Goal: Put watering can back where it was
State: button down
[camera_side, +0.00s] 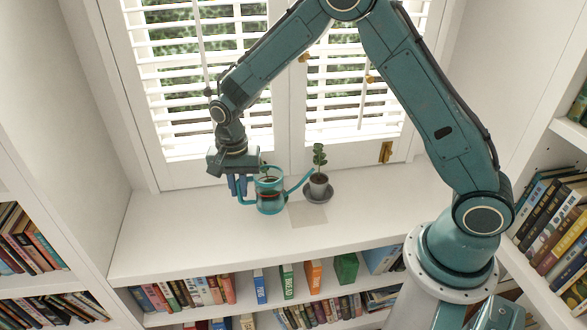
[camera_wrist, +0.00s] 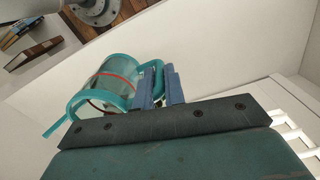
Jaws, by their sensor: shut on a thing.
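The watering can (camera_side: 270,195) is clear-bodied with teal trim, a teal handle and a teal spout, and has a red band. In the wrist view the blue fingers (camera_wrist: 160,88) close around the teal handle of the can (camera_wrist: 108,85). I cannot tell whether the can's base touches the shelf.
The white shelf top (camera_side: 160,230) is clear to the left and front. A faint grey square patch (camera_side: 308,214) lies in front of the plant. Window shutters (camera_side: 200,80) stand behind. Bookshelves line both sides, with books (camera_side: 200,292) below.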

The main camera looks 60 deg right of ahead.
jog(key=shift+f, duration=6.75)
jog(key=shift+f, duration=0.15)
jog(key=c, duration=1.5)
grip_release()
notch_tip(320, 180, up, 11)
jog(key=shift+r, duration=0.7)
